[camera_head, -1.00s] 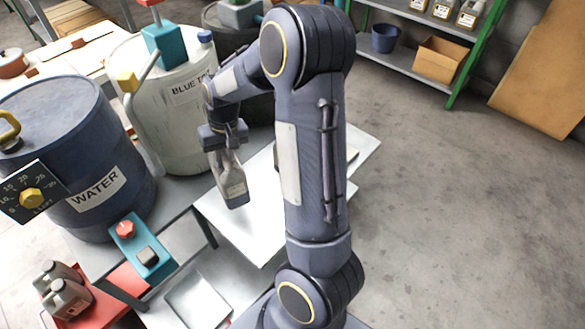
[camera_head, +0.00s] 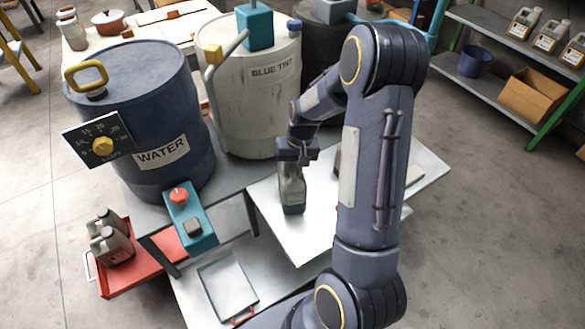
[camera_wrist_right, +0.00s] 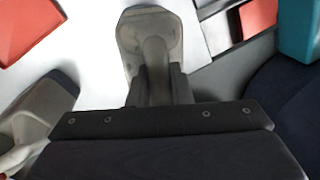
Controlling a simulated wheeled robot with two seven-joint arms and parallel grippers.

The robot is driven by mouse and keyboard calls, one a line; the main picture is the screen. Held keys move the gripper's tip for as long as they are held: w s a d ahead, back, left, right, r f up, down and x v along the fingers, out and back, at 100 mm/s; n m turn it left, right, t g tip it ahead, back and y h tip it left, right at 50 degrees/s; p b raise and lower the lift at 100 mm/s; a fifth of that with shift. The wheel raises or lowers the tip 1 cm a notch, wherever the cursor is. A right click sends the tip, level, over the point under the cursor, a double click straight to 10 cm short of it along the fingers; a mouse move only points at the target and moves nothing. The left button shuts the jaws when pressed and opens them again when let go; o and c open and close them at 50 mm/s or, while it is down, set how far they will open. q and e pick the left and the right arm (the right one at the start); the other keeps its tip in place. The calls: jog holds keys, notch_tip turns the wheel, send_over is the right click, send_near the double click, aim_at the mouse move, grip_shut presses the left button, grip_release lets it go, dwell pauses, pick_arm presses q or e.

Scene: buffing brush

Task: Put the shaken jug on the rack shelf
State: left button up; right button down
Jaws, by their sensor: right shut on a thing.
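My right gripper (camera_head: 297,158) is shut on a grey translucent jug (camera_head: 292,192). The jug hangs upright below the fingers, over the pale table (camera_head: 268,205); I cannot tell whether its base touches the top. In the right wrist view the jug (camera_wrist_right: 150,35) sits between the fingers of the gripper (camera_wrist_right: 160,88). The green-framed rack stands at the upper right; its upper shelf (camera_head: 482,27) holds several labelled jugs (camera_head: 548,38) at its right part and is bare at its left. My left gripper is not in view.
A blue WATER barrel (camera_head: 140,120) and a white BLUE TINT barrel (camera_head: 250,110) stand left of the gripper. A teal button box (camera_head: 190,215) and a red tray with jugs (camera_head: 110,245) are lower left. Floor between table and rack is clear.

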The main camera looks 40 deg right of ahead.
jog(key=shift+r, duration=0.1)
jog(key=c, duration=1.3)
grip_release()
jog(key=shift+r, duration=0.15)
notch_tip(320, 180, up, 10)
jog(key=d+p, duration=0.2)
jog(key=s+a+r+n+t+y, duration=0.1)
jog(key=s+a+r+n+t, duration=0.15)
jog(key=s+a+r, duration=0.75)
jog(key=s+a, duration=0.2)
jog(key=s, duration=0.1)
jog(key=s+a+n+t, duration=0.1)
jog(key=s+a, duration=0.2)
jog(key=s+a+t+y, duration=0.1)
jog(key=s+a, duration=0.2)
jog(key=s, duration=0.1)
jog(key=shift+f+n, duration=0.1)
jog(key=shift+n, duration=0.25)
